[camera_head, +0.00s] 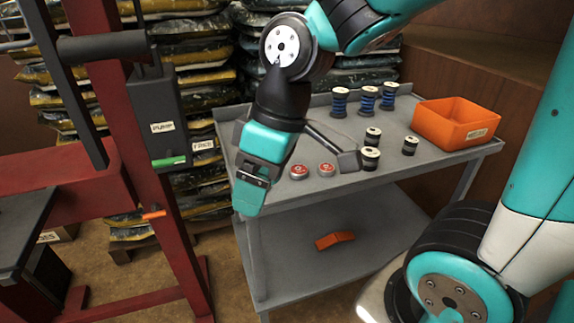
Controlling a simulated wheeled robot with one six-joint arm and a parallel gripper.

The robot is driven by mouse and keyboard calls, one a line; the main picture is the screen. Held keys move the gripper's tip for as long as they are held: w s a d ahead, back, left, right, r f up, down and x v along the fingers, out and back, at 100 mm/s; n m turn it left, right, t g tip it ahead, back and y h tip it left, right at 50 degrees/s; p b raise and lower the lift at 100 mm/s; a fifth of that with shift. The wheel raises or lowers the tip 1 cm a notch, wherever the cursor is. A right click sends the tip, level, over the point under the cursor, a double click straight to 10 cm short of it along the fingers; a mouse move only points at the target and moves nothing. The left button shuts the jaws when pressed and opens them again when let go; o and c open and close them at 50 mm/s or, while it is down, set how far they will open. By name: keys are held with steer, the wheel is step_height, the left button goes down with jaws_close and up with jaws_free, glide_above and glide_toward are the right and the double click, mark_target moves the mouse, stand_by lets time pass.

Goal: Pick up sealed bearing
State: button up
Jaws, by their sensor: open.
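Two small round discs with red faces lie side by side on the grey cart's top shelf, near its front edge. They look like sealed bearings: a left one (299,172) and a right one (326,169). My gripper (250,190) is open, points down and hangs in front of the cart's front left corner, left of the discs. It appears apart from them. Nothing shows in its jaws, though the gap between the fingers is hard to see from this angle. The arm and gripper cover part of the cart top's left side.
The cart (395,172) also holds several blue-and-black spools, black cylinders with pale tops (373,135), a dark mallet-like tool (347,161) right of the discs and an orange bin (458,120). An orange piece (335,240) lies on the lower shelf. A red press frame (135,150) stands left.

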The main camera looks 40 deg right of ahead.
steer(key=w+d+r+h+p, duration=0.1)
steer(key=w+d+r+p, duration=0.35)
steer(key=w+d, duration=0.45)
steer(key=n+h+p, duration=0.1)
steer(key=n+p, duration=0.1)
steer(key=p, duration=0.4)
glide_above(299, 169)
steer(key=s, duration=0.1)
steer(key=f, duration=1.3)
steer(key=shift+d+f, duration=0.1)
steer(key=shift+d, duration=0.25)
steer(key=shift+h, duration=0.3)
steer(key=shift+w+a+f+p, duration=0.15)
steer(key=shift+f+p, duration=0.15)
steer(key=shift+f, duration=0.65)
steer(key=shift+w+a+f+p, duration=0.1)
steer(key=shift+f+p, duration=0.2)
steer(key=shift+f, duration=0.7)
steer(key=shift+w+a+f+p, duration=0.15)
steer(key=shift+f+p, duration=0.15)
steer(key=shift+f, duration=0.65)
steer(key=shift+d, duration=0.1)
steer(key=c, duration=1.1)
